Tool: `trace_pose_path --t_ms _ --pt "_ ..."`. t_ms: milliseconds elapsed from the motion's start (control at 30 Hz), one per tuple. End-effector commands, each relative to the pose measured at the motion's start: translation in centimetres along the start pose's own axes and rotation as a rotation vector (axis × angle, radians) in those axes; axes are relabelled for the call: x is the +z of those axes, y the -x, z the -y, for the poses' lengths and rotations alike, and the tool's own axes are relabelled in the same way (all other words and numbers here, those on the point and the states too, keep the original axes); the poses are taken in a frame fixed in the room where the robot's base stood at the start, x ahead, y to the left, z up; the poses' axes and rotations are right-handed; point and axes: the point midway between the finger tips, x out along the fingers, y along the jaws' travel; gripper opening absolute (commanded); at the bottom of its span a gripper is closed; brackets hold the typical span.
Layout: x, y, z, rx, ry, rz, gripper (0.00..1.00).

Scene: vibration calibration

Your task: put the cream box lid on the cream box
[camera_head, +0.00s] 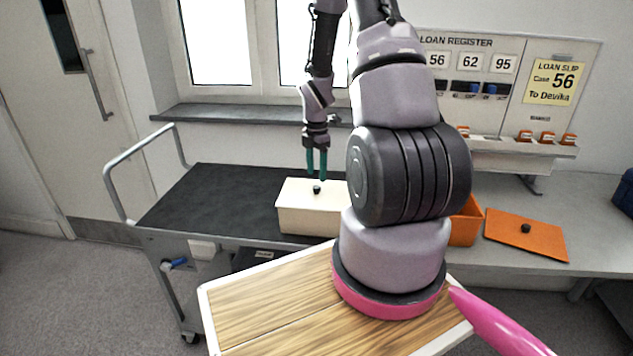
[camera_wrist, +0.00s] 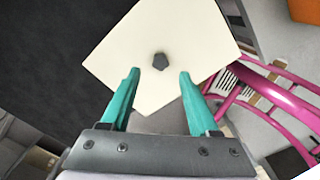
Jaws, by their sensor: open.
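The cream box (camera_head: 303,222) stands on the dark-topped trolley, near its right end. The cream box lid (camera_head: 297,187), with a small dark knob (camera_head: 317,189) in its middle, lies on top of the box; how exactly it is seated I cannot tell. My gripper (camera_head: 317,176) is open just above the knob, its two teal fingers pointing down. In the wrist view the lid (camera_wrist: 150,25) fills the upper middle. Its knob (camera_wrist: 160,62) shows beyond and between the open fingertips (camera_wrist: 158,73), with nothing held. My arm hides the box's right side.
The trolley (camera_head: 205,200) has a bare dark top left of the box and a grey handrail (camera_head: 140,160) at its left end. An orange box (camera_head: 466,222), partly behind my arm, and an orange lid (camera_head: 540,240) are on the grey bench (camera_head: 590,215) at the right.

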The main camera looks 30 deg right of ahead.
Motion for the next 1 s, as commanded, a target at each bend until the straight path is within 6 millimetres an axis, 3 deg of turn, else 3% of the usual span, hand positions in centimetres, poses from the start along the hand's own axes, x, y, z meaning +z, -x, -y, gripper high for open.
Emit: trace_pose_path --t_ms 100,300,667,767,1000 --pt "0.1 2.9 -0.1 0.005 -0.001 0.002 0.62" --pt "0.1 6.4 0.0 0.002 -0.002 0.001 0.62" --pt "-0.3 9.2 0.0 0.013 -0.044 0.007 0.62" --pt "-1.1 12.2 0.2 0.053 -0.177 0.021 0.62" --pt "-5.5 23.1 2.9 0.226 -0.758 -0.019 0.62"
